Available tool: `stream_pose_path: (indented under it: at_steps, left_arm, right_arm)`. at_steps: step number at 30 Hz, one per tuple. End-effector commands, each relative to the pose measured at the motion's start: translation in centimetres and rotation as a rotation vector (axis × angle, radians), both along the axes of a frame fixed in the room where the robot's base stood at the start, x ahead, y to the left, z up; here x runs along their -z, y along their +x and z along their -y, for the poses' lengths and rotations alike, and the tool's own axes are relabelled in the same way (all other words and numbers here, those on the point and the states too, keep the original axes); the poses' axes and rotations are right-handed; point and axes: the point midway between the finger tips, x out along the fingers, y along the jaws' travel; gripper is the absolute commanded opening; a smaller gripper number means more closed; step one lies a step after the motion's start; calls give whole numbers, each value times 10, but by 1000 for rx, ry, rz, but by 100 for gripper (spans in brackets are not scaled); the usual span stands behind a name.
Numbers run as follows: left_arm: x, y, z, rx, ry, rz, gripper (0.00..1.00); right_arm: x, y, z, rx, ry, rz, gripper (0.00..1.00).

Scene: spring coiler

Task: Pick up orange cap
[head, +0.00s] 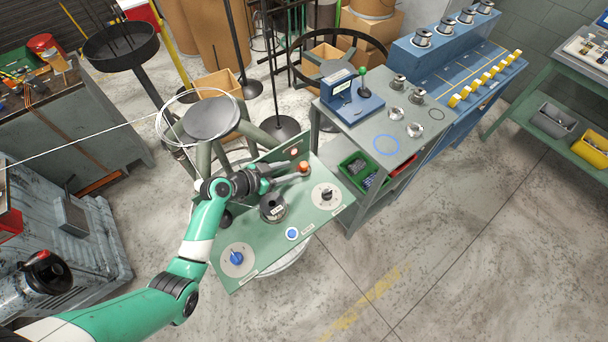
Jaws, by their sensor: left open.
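A small orange cap (303,167) shows above the green panel of the coiler (262,240), near its back edge. My left arm reaches in from the lower left, and my left gripper (293,172) is open with its fingertips right at the cap. At this size I cannot tell whether the fingers touch the cap or stand on both sides of it. The gripper hides part of the panel behind it. My right gripper is not in view.
The panel carries a blue knob (236,257), a blue button (292,233), a black knob (327,195) and a dark round part (272,207). A wire coil (165,125) hangs behind my arm. A grey-green bench (372,118) with a blue device (352,98) stands to the right.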

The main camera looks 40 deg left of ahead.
Motion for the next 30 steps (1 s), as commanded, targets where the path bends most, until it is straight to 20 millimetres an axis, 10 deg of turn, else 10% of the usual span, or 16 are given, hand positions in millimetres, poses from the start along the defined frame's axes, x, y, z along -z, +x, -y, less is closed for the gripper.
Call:
stream_pose_path:
  at_steps: [13,24,30]
  left_arm:
    - [26,34,3,4,0,1,50]
    - [28,50,5,0,0,0,50]
    - [28,49,5,0,0,0,14]
  right_arm:
    - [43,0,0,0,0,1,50]
    - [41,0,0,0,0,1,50]
    - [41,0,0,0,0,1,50]
